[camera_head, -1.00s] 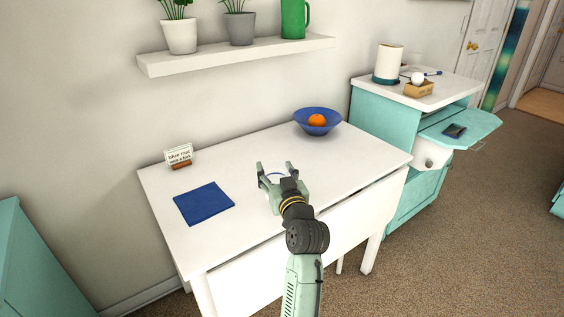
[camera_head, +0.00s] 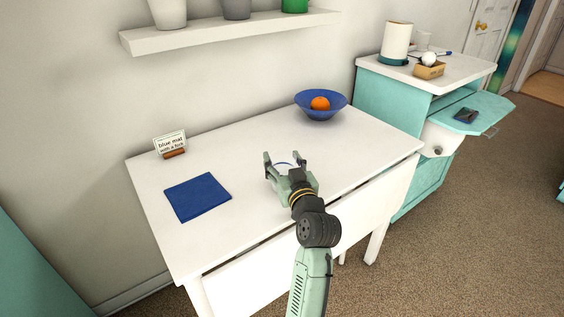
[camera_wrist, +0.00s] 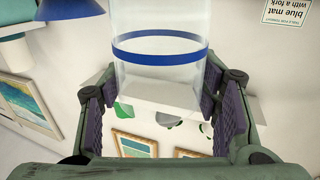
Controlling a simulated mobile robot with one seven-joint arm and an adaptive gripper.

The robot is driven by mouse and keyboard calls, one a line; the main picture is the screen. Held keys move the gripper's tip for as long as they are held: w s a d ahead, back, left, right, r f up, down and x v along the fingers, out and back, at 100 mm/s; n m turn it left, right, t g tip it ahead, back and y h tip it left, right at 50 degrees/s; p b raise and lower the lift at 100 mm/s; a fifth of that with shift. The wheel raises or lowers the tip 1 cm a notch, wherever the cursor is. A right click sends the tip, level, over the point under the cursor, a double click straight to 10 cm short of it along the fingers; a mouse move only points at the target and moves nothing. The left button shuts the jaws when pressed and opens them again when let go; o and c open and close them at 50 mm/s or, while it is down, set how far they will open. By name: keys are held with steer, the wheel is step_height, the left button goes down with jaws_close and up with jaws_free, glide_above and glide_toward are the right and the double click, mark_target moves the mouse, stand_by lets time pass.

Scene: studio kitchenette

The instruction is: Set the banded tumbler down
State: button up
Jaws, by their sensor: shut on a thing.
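The banded tumbler is clear with a blue band, and it shows large in the wrist view (camera_wrist: 158,75). My gripper (camera_wrist: 160,92) is shut on it, with a dark pad on either side. In the head view my gripper (camera_head: 285,162) is over the middle of the white table (camera_head: 245,150). There only part of the blue band shows between the fingers; the rest of the tumbler is hidden or too clear to make out. I cannot tell whether its base touches the table.
A blue mat (camera_head: 198,197) lies left of my gripper, with a small sign (camera_head: 170,144) behind it. A blue bowl (camera_head: 335,108) holding an orange (camera_head: 320,103) stands at the back right. A wall shelf (camera_head: 230,31) is above. The table between mat and bowl is clear.

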steer(key=shift+f, duration=0.2)
steer(key=o, duration=1.3)
steer(key=shift+r, duration=0.1)
